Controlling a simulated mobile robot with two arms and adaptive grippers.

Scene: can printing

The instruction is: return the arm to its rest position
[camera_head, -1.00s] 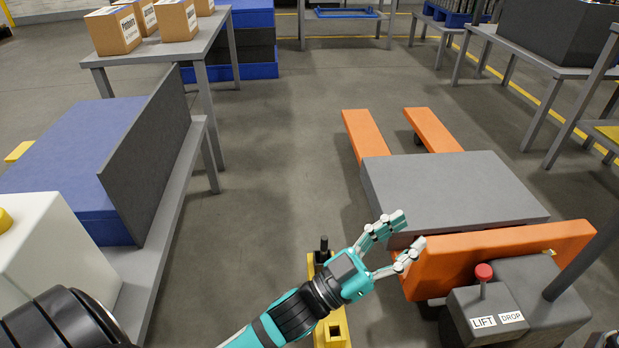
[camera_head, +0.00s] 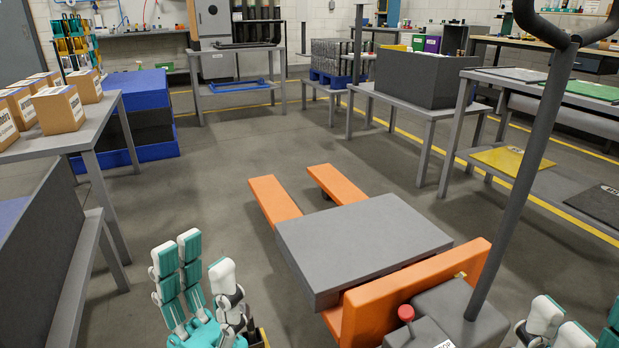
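My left gripper (camera_head: 205,262) is in the lower left of the head view, with its teal and white fingers pointing up. Its fingers are spread apart and nothing is between them. It is left of the orange pallet jack (camera_head: 375,305) and apart from it. My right gripper (camera_head: 580,325) shows at the bottom right corner, cut off by the frame edge. Its visible fingers stand apart and I see nothing held. Most of both arms is out of view.
The pallet jack carries a grey slab (camera_head: 362,245) and has a red lever knob (camera_head: 406,312) and a tall dark handle (camera_head: 520,190). A table with boxes (camera_head: 58,110) is at left. Tables with a dark bin (camera_head: 415,78) and mats stand at right.

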